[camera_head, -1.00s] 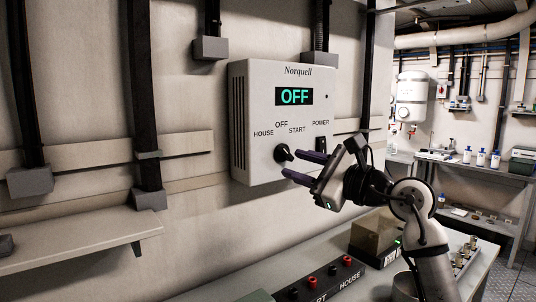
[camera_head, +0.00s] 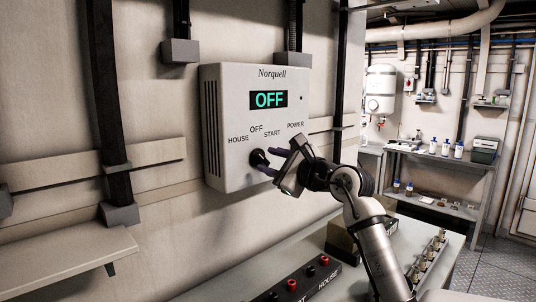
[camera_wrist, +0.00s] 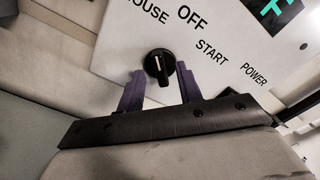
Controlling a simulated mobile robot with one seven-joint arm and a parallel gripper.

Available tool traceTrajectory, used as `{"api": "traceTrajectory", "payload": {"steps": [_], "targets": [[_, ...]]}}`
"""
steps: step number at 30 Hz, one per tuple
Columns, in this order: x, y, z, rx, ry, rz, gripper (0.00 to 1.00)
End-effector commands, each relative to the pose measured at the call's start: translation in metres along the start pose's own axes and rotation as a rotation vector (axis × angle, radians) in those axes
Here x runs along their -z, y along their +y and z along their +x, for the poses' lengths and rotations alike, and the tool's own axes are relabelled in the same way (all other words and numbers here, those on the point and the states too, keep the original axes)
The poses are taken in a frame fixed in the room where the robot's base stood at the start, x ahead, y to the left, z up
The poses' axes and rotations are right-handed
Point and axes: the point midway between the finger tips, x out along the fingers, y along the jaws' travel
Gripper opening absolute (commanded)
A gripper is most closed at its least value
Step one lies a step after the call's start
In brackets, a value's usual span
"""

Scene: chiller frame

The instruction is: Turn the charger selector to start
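The charger box (camera_head: 235,110) is a pale wall unit marked Norquell, and its display (camera_head: 268,99) reads OFF in green. Its selector (camera_head: 258,158) is a black knob below the labels HOUSE, OFF and START. In the wrist view the knob (camera_wrist: 158,65) shows a short white line on its face. My gripper (camera_head: 271,161) is at the front of the box, close to the knob. In the wrist view its two purple fingers (camera_wrist: 160,76) are open, one on each side of the knob, with a gap to both. Whether the fingertips reach past the knob's face is unclear.
A POWER label (camera_head: 295,125) is on the box, right of START; my arm hides the area below it. A bench (camera_head: 225,281) below carries a black terminal strip (camera_head: 305,283) with red posts. A shelf (camera_head: 65,258) juts from the wall at left.

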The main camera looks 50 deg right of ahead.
Motion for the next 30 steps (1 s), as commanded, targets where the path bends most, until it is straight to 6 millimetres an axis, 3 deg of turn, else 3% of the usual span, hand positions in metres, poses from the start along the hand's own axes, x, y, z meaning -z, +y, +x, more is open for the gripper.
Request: {"api": "traceTrajectory", "payload": {"steps": [6, 14, 22, 30], "targets": [[-0.0005, 0.0000, 0.0142, 0.000, 0.000, 0.000, 0.35], [0.0001, 0.0004, 0.0148, 0.000, 0.000, 0.000, 0.35], [-0.0001, 0.0003, 0.0146, 0.000, 0.000, 0.000, 0.00], [0.0001, 0.0005, 0.0145, 0.000, 0.000, 0.011, 0.00]]}}
